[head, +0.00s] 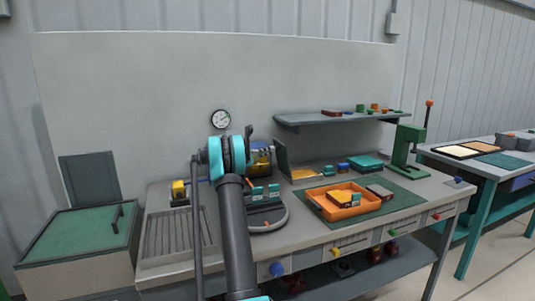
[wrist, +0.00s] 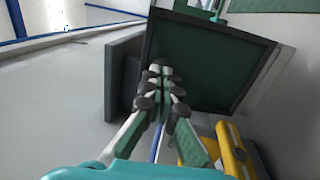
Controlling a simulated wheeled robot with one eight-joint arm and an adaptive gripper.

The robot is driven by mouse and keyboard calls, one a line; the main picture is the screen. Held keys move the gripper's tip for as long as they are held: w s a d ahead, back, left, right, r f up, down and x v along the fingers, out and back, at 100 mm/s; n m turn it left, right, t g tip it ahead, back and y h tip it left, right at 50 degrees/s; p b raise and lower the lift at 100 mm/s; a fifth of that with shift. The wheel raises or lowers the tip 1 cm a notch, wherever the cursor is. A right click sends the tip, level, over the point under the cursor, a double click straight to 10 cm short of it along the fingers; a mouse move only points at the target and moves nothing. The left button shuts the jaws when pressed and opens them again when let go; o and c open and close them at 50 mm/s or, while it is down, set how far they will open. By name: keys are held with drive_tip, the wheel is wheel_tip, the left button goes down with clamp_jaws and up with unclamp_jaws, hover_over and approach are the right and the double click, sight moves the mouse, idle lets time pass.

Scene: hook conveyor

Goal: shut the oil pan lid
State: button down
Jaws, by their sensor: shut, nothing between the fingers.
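A large grey box (head: 80,268) with a green top face stands at the far left. A dark grey panel (head: 90,178) stands upright at its back edge and looks like a raised lid. My gripper is hidden behind my arm in the head view, over the bench and right of this box. In the wrist view my gripper (wrist: 160,78) is shut and empty. Its fingertips overlap a dark-framed green panel (wrist: 205,55) in the picture. I cannot tell whether they touch it, or for certain which thing that panel is.
The workbench (head: 330,247) carries a yellow block (head: 178,188), an orange tray (head: 343,210) with parts, and a green press (head: 405,150). Another upright grey panel (head: 281,158) stands right of my arm. A yellow object (wrist: 230,150) is close to my fingers in the wrist view.

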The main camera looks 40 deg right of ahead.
sight(279, 144)
drive_tip(key=d+r+y, duration=0.1)
drive_tip(key=s+d+y, duration=0.1)
drive_tip(key=d, duration=0.1)
drive_tip(key=d+r+y, duration=0.1)
drive_tip(key=d+y, duration=0.1)
drive_tip(key=shift+s+d+r+t, duration=0.2)
drive_tip(key=shift+d+r+t, duration=0.05)
drive_tip(key=shift+r+t, duration=0.15)
drive_tip(key=s+d+f+t+y, duration=0.1)
drive_tip(key=s+d+y, duration=0.1)
drive_tip(key=d, duration=0.4)
drive_tip(key=s+d+f+y, duration=0.1)
drive_tip(key=d+f+y, duration=0.1)
drive_tip(key=d, duration=0.5)
drive_tip(key=shift+y, duration=0.7)
drive_tip(key=shift+w+a+f+x, duration=0.1)
drive_tip(key=shift+a+f+x, duration=0.15)
drive_tip(key=shift+x, duration=1.35)
drive_tip(key=shift+w+a+f+x, duration=0.15)
drive_tip(key=shift+f+x, duration=0.2)
drive_tip(key=shift+x, duration=1.25)
drive_tip(key=shift+a+f+x, duration=0.2)
drive_tip(key=shift+f+x, duration=0.1)
drive_tip(key=shift+x, duration=1.35)
drive_tip(key=shift+a+r, duration=0.1)
drive_tip(key=v, duration=1.1)
drive_tip(key=shift+a+r, duration=0.25)
drive_tip(key=shift+r, duration=0.05)
